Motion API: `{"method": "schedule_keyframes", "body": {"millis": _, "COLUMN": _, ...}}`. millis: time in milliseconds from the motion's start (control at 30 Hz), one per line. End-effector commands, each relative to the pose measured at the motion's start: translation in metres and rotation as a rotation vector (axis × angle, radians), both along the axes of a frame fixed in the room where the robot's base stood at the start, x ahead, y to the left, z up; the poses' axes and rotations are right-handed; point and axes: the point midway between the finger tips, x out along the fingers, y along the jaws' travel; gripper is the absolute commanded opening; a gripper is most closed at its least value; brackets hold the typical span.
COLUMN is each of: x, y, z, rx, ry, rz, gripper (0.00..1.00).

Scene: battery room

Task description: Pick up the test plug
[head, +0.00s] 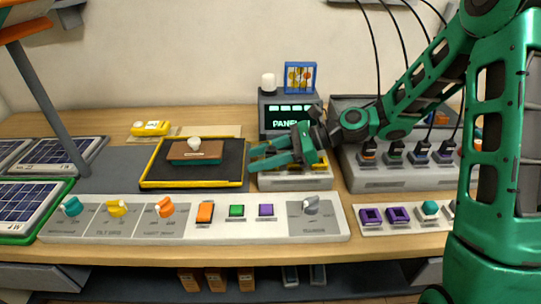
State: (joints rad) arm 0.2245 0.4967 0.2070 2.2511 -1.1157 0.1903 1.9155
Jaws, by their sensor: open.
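I cannot tell for sure which thing is the test plug. A teal-topped piece (430,207) sits on a pale strip (375,228) at the right, beside two purple square sockets (397,215). Several cabled plugs (420,153) stand in a grey panel behind that strip. A brown and green block with a white knob (194,146) lies on the black, yellow-rimmed tray (150,182). My green gripper (254,160) is open and empty, its fingers pointing left near the tray's right edge, above a pale box (295,183) that it partly hides.
A long control panel (180,231) with knobs and buttons runs along the front. A lit display unit (292,113) stands behind my gripper. Solar panels (55,153) and a slanted grey post (48,108) are at the left. A yellow device (150,128) lies at the back.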

Motion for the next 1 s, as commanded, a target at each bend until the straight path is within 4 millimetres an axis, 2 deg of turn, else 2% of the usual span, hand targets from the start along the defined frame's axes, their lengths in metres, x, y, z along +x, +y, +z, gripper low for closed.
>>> {"method": "schedule_keyframes", "body": {"millis": 100, "x": 0.0000, "y": 0.0089, "z": -0.0036, "rx": 0.001, "ry": 0.000, "rz": 0.001, "gripper": 0.41}}
{"method": "schedule_keyframes", "body": {"millis": 367, "x": 0.0005, "y": 0.0101, "z": -0.0042, "rx": 0.000, "ry": 0.000, "rz": -0.001, "gripper": 0.41}}
{"method": "schedule_keyframes", "body": {"millis": 533, "x": 0.0006, "y": 0.0099, "z": -0.0041, "rx": 0.000, "ry": 0.000, "rz": -0.001, "gripper": 0.00}}
{"method": "schedule_keyframes", "body": {"millis": 867, "x": 0.0007, "y": 0.0096, "z": -0.0031, "rx": 0.000, "ry": -0.001, "rz": -0.001, "gripper": 0.00}}
{"method": "schedule_keyframes", "body": {"millis": 1000, "x": 0.0011, "y": 0.0095, "z": 0.0032, "rx": 0.001, "ry": -0.003, "rz": -0.001, "gripper": 0.00}}
